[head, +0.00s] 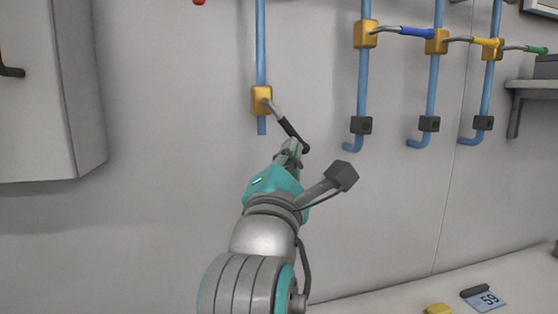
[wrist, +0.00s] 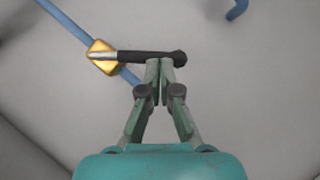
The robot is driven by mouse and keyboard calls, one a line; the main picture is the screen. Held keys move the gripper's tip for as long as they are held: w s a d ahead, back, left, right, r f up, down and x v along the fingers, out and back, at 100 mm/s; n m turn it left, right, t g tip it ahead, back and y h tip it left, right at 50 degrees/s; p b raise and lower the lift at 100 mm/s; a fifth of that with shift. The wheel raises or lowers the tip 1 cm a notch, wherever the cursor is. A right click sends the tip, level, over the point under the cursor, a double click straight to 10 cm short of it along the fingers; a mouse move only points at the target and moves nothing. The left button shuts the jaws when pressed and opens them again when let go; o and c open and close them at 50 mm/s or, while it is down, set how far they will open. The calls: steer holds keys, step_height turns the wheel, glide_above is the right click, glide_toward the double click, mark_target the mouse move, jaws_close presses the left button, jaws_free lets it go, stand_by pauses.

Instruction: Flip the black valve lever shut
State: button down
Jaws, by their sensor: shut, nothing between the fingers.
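The black valve lever (head: 291,131) has a metal stem and a black grip. It slants down to the right from a yellow valve body (head: 262,99) on a vertical blue pipe (head: 261,45). My gripper (head: 291,148) is at the grip's lower end. In the wrist view, the black lever (wrist: 150,57) runs across the picture from the yellow valve body (wrist: 102,57). My gripper (wrist: 160,62) is shut with its fingertips together at the lower edge of the grip. I cannot tell whether they touch. Nothing shows between the fingers.
To the right, blue pipes carry yellow valves with blue (head: 416,32), yellow (head: 487,42) and green (head: 538,49) levers. A grey cabinet (head: 50,90) is on the left wall. A counter (head: 400,290) at lower right bears a yellow object (head: 438,309) and a tag marked 59 (head: 487,300).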

steer(key=n, duration=0.1)
steer(key=d+n+t+y, duration=0.1)
steer(key=shift+w+d+r+n, duration=0.2)
steer(key=shift+r+n, duration=0.1)
steer(key=shift+n+y, duration=0.3)
steer(key=shift+y, duration=0.1)
steer(key=shift+w+d+r, duration=0.25)
steer(key=shift+d+r, duration=0.55)
steer(key=shift+r, duration=0.3)
steer(key=shift+w+d+r, duration=0.25)
steer(key=shift+d+r, duration=0.55)
steer(key=shift+r, duration=0.3)
